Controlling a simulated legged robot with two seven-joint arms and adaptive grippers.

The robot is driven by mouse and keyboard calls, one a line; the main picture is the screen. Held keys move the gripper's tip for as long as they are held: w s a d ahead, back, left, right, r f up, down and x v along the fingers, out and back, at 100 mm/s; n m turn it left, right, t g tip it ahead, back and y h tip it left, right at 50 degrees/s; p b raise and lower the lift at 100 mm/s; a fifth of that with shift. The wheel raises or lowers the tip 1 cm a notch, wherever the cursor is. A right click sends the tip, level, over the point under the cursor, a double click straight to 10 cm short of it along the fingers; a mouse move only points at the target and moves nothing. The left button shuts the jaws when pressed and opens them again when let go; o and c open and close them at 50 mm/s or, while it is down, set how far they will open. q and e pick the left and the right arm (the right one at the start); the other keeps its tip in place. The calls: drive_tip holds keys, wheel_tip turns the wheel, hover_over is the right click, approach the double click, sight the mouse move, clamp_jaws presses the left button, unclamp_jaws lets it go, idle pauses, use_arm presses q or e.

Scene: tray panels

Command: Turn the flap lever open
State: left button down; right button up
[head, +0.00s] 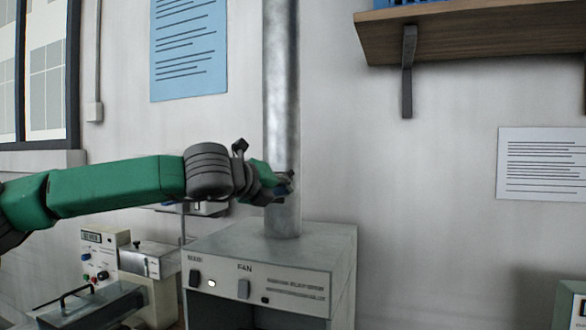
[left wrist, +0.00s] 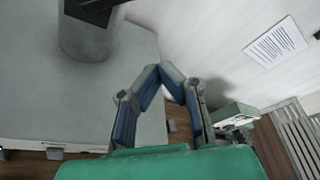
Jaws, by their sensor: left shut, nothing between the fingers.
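A grey metal duct pipe (head: 281,80) rises from the top of a grey fan box (head: 270,250) in the head view. My left gripper (head: 283,185) is in front of the pipe's lower part and hides some of it. In the left wrist view my left gripper (left wrist: 160,70) has its fingertips together, with nothing between them. A dark flat piece (left wrist: 95,10), perhaps the flap lever, shows at the top edge there, against the pipe (left wrist: 85,40). It is apart from the fingertips in that picture. In the head view the lever cannot be told apart from the gripper. My right gripper is not in view.
The fan box has switches and labels on its front. A smaller panel box (head: 105,255) and a dark tray with a handle (head: 85,305) stand at left. A wooden shelf (head: 470,35) on a bracket hangs upper right.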

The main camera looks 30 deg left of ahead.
sight(284, 174)
use_arm(q)
drive_tip(key=w+a+f+p, duration=0.2)
drive_tip(key=w+a+f, duration=0.1)
drive_tip(key=w, duration=0.6)
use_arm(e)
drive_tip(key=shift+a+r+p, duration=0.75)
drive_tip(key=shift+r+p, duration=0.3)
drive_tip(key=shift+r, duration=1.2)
use_arm(q)
drive_tip(key=a+r+n+b, duration=0.1)
drive_tip(key=n+b, duration=0.1)
drive_tip(key=b, duration=0.1)
drive_tip(key=a+r+n+t+h+b, duration=0.1)
drive_tip(key=a+r+b, duration=0.1)
drive_tip(key=b, duration=0.2)
drive_tip(key=a+r+n+t+b, duration=0.1)
drive_tip(key=r+n+b, duration=0.1)
drive_tip(key=b, duration=0.1)
drive_tip(key=shift+s+a+r+n+b, duration=0.15)
drive_tip(key=shift+s+a+n+b, duration=0.15)
drive_tip(key=shift+s, duration=0.1)
drive_tip(key=shift+d+r+n+h+b, duration=0.15)
drive_tip(key=shift+r+n+h+b, duration=0.25)
drive_tip(key=shift+b, duration=0.15)
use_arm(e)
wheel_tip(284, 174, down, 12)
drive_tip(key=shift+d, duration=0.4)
